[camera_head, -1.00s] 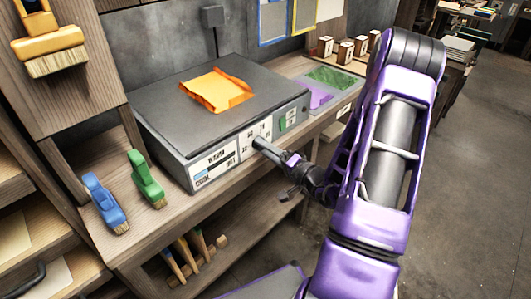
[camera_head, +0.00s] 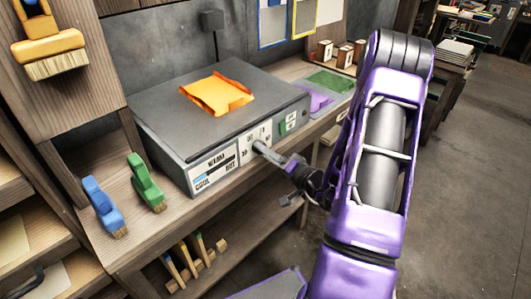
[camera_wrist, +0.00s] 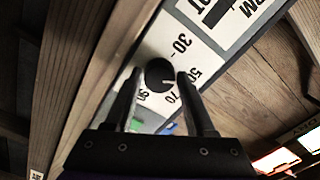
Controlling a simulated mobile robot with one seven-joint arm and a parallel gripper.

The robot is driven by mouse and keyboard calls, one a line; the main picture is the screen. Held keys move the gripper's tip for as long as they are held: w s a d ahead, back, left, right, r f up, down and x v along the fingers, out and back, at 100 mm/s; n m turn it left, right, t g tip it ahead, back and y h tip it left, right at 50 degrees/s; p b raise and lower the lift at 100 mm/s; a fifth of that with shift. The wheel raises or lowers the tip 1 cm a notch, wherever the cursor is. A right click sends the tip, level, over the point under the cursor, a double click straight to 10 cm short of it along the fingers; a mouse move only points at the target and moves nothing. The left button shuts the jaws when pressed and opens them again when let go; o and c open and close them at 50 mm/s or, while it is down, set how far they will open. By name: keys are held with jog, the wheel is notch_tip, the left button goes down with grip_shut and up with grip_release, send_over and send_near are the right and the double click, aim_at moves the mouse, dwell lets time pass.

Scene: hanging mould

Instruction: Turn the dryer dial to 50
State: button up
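The dryer (camera_head: 215,105) is a dark grey box with a pale front panel, standing on the wooden bench. Its dial (camera_wrist: 159,73) is a round black knob with a small white mark, ringed by the numbers 30, 50, 70 and 90. The mark points to the lower right in the wrist view, toward the 50 and 70 side; I cannot tell exactly where. My gripper (camera_wrist: 160,76) has its two dark fingers on either side of the dial, apart, with narrow gaps seeming to show. In the head view my gripper (camera_head: 262,149) is at the panel and hides the dial.
An orange sheet-like piece (camera_head: 216,94) lies on the dryer's top. A green brush (camera_head: 145,182) and a blue brush (camera_head: 102,205) stand left of the dryer. Purple and green pads (camera_head: 318,98) lie to its right, with small wooden blocks (camera_head: 343,55) behind.

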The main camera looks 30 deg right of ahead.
jog(key=o, duration=0.3)
jog(key=v, duration=1.7)
jog(key=shift+s, duration=0.25)
jog(key=shift+w, duration=0.1)
